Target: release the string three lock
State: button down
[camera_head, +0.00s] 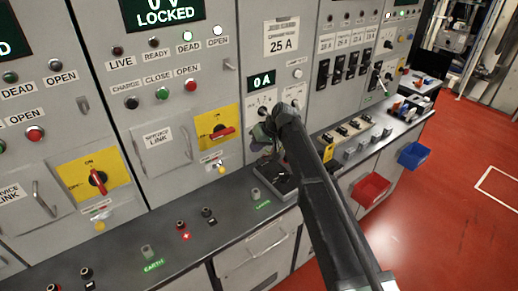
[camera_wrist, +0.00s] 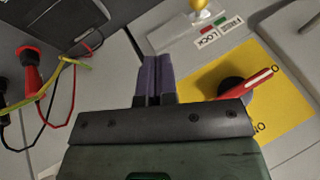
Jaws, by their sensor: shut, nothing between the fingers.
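A small yellow lock knob (camera_head: 221,170) sits below a yellow switch plate (camera_head: 203,124) with a red handle (camera_head: 223,132) in the head view. In the wrist view, the yellow knob (camera_wrist: 198,4) shows at the top edge, beside a red and green label reading LOCK (camera_wrist: 208,36). The red handle (camera_wrist: 245,94) and yellow plate (camera_wrist: 285,75) are to the right there. My gripper (camera_head: 262,138) is right of this plate in the head view. Its fingertips (camera_wrist: 155,60) are shut and empty, apart from the knob. I cannot read which string this is.
Another yellow plate (camera_head: 72,185) with its own yellow knob (camera_head: 100,226) is at the left. A red plug (camera_wrist: 28,72) with leads hangs left in the wrist view. The grey shelf (camera_head: 160,245) carries sockets; red (camera_head: 371,189) and blue (camera_head: 413,155) bins hang at right.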

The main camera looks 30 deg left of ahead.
aim_at(220, 169)
jog(key=s+a+f+b, duration=0.5)
jog(key=a+f+b, duration=0.3)
jog(key=b, duration=0.1)
jog(key=shift+s+f+n, duration=0.15)
jog(key=shift+f+n, duration=0.15)
jog(key=shift+f, duration=0.05)
dwell(0.4)
